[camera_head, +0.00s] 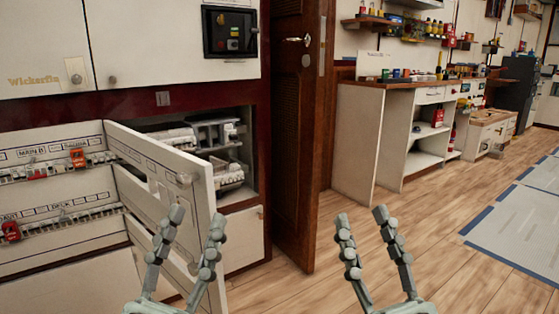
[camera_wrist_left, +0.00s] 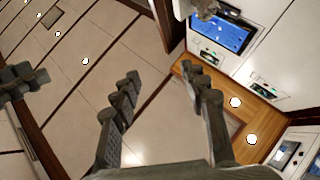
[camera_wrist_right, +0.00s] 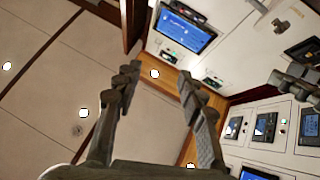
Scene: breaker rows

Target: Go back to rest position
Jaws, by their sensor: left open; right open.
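My left gripper (camera_head: 196,225) is open and empty, raised in front of the open white panel door (camera_head: 165,160) in the head view. My right gripper (camera_head: 362,225) is open and empty over the wooden floor, to the right of the left one. Both point upward with their fingers apart. The left wrist view shows the left fingers (camera_wrist_left: 160,85) spread with nothing between them. The right wrist view shows the right fingers (camera_wrist_right: 158,85) spread and empty too. Breaker rows (camera_head: 60,168) with red and orange pieces show at the left of the head view.
A white cabinet (camera_head: 45,45) with a dark control box (camera_head: 230,32) stands above the breaker panel. A brown wooden door (camera_head: 297,140) stands at the centre. A workbench (camera_head: 380,135) with shelves is at the right back. The wooden floor (camera_head: 450,215) at right is clear.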

